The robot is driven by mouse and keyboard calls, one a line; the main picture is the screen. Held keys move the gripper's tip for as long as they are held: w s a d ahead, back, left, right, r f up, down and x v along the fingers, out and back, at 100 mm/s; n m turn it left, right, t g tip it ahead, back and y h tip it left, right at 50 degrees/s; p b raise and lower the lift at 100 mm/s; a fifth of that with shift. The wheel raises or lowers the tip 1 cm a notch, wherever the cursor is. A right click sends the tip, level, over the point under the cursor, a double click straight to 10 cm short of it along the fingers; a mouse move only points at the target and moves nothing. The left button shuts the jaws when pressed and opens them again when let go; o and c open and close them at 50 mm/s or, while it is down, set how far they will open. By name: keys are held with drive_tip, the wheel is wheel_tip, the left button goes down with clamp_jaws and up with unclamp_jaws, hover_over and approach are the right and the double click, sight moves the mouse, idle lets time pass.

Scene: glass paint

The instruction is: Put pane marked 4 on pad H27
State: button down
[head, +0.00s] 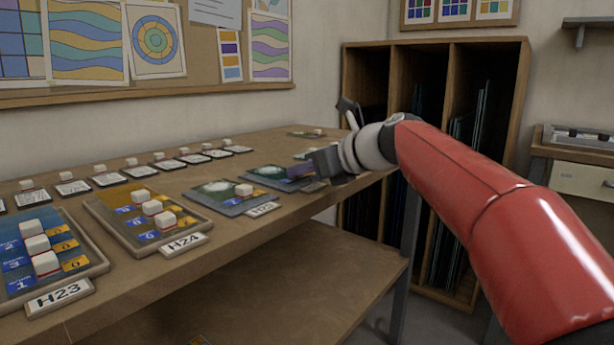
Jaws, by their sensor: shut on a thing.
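My gripper (318,168) is low over the far right part of the bench, at the front edge. It is shut on a small purple pane (299,171), partly hidden by the fingers; I cannot read a mark on it. The pane shows over or just at a blue-grey pad (272,175); I cannot tell whether they touch. That pad's label is too small and covered to read. Another pad (302,154) shows partly behind the gripper. A further pad (306,134) lies at the far end. I cannot read H27 on any label.
Tray H23 (95,249) and tray H24 (106,219) hold panes with white knobs. A pad (206,201) with one white knob lies beyond them. A row of white cards with knobs (110,179) runs along the back. A wooden rack (450,60) stands behind the arm.

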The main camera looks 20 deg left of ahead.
drive_tip(key=c, duration=1.3)
unclamp_jaws()
drive_tip(key=shift+d+r, duration=0.2)
drive_tip(key=shift+d, duration=0.05)
drive_tip(key=v, duration=1.2)
drive_tip(key=s+d+f+n+h, duration=0.6)
drive_tip(key=s+d+f+n, duration=0.5)
drive_tip(key=f, duration=0.4)
drive_tip(key=s+d+f+n+h, duration=0.6)
drive_tip(key=s+d+f+n, duration=0.5)
drive_tip(key=f, duration=0.4)
drive_tip(key=shift+s+d+f+n+h, duration=0.2)
drive_tip(key=shift+s+d+n+h, duration=0.1)
drive_tip(key=shift+s+d, duration=0.55)
drive_tip(key=shift+a, duration=0.1)
